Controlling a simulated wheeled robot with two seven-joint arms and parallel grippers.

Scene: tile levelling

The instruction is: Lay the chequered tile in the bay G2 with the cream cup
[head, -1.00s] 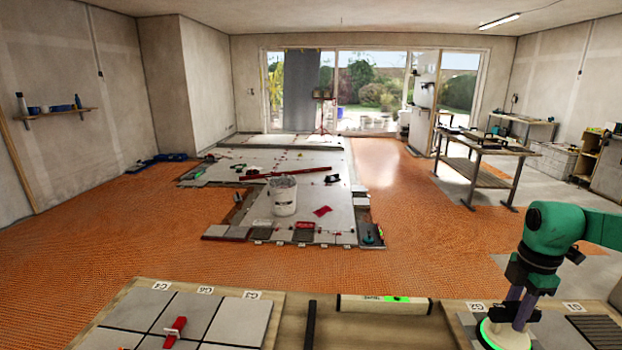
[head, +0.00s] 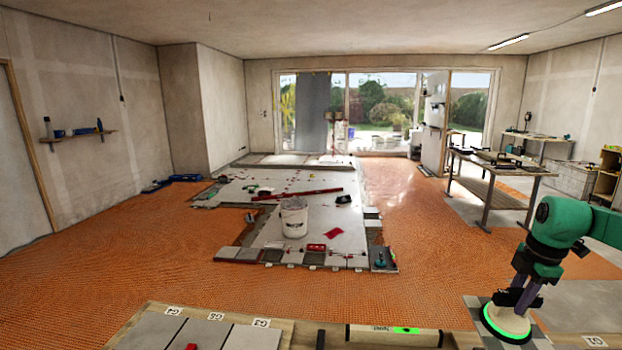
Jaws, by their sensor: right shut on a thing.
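My right gripper (head: 520,297) is at the lower right, shut on the cream cup (head: 506,324), which has a glowing green ring round its rim. The cup sits on the face of the chequered tile (head: 476,303), whose grey squares show around it. The tile overlaps the front rack's far edge in the picture and appears to be held above it. Its near part is cut off by the frame. The bay G2 cannot be made out. A bay label (head: 595,341) to the right is hard to read. My left gripper is not in view.
Grey tiles (head: 205,335) and a red-handled tool (head: 191,347) are at the lower left. A white bucket (head: 293,218) stands on the tiled floor beyond.

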